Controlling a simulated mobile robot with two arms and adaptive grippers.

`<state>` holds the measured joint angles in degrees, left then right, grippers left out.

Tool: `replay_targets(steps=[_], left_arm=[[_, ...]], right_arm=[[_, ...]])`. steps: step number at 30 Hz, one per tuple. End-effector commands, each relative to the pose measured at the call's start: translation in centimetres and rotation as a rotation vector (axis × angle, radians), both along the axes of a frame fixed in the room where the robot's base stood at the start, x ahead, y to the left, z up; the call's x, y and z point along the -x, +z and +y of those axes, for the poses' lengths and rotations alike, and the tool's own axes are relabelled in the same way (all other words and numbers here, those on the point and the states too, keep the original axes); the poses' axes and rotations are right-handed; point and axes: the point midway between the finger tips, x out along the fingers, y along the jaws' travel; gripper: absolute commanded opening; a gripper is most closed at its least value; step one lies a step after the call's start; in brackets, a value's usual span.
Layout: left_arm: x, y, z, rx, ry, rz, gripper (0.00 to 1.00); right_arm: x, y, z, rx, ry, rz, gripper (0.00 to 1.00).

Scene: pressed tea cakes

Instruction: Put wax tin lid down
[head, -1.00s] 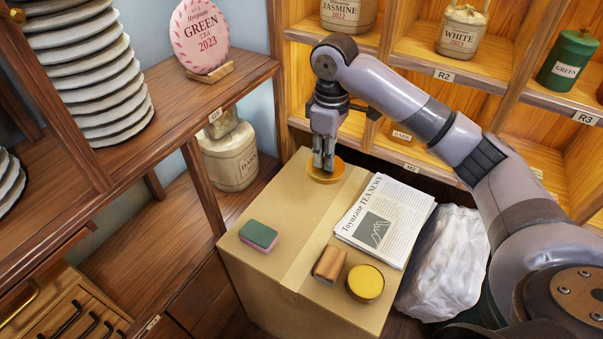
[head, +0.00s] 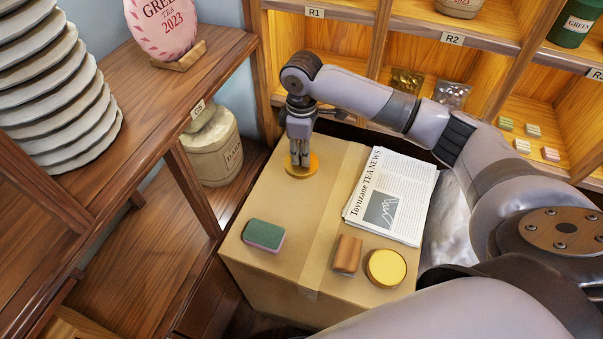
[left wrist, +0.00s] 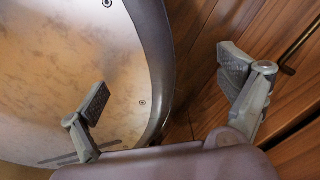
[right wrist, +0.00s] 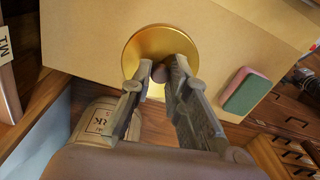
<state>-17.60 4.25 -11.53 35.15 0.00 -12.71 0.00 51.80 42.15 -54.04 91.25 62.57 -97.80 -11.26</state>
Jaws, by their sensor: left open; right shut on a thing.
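The wax tin lid (head: 288,172), a round golden disc, is at the far left corner of the cardboard box top. My right gripper (head: 300,163) points down from above and is shut on the lid's small knob. In the right wrist view the lid (right wrist: 135,52) lies flat against the box, though I cannot tell whether it touches fully. The right fingers (right wrist: 158,75) pinch the dark knob at its middle. The open wax tin (head: 386,268), with yellow wax, stands at the box's near right. My left gripper (left wrist: 165,85) is open and empty, seen only in the left wrist view.
The cardboard box (head: 290,215) also bears a newspaper (head: 405,190), a brown block (head: 347,254) and a green and pink sponge (head: 263,235). Wooden shelves (head: 215,62) with plates stand left. A cubby shelf (head: 480,55) stands behind. The box's middle is clear.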

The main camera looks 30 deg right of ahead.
Motion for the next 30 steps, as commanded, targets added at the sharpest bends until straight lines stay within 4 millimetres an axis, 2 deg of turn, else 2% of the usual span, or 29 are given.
replay_targets(steps=[3,9,15,18,30], left_arm=[[-0.5,-0.2,0.0,0.000,-0.001,-0.006,0.94],[-1.3,-0.2,0.1,0.000,-0.001,-0.020,0.94],[-1.3,-0.6,0.3,-0.003,-0.002,-0.021,0.94],[-1.3,-0.7,0.4,-0.003,-0.002,-0.021,0.94],[-1.1,-0.6,0.4,-0.005,-0.001,-0.016,0.94]], right_arm=[[0.0,-1.9,0.0,-0.001,-0.001,0.002,0.00],[0.0,-3.6,0.0,0.001,-0.001,0.002,0.00],[0.0,-7.1,0.0,-0.001,-0.001,0.002,0.00],[0.0,-8.2,0.0,0.000,0.000,0.001,0.00],[0.0,-8.6,0.0,0.000,-0.001,0.000,0.00]])
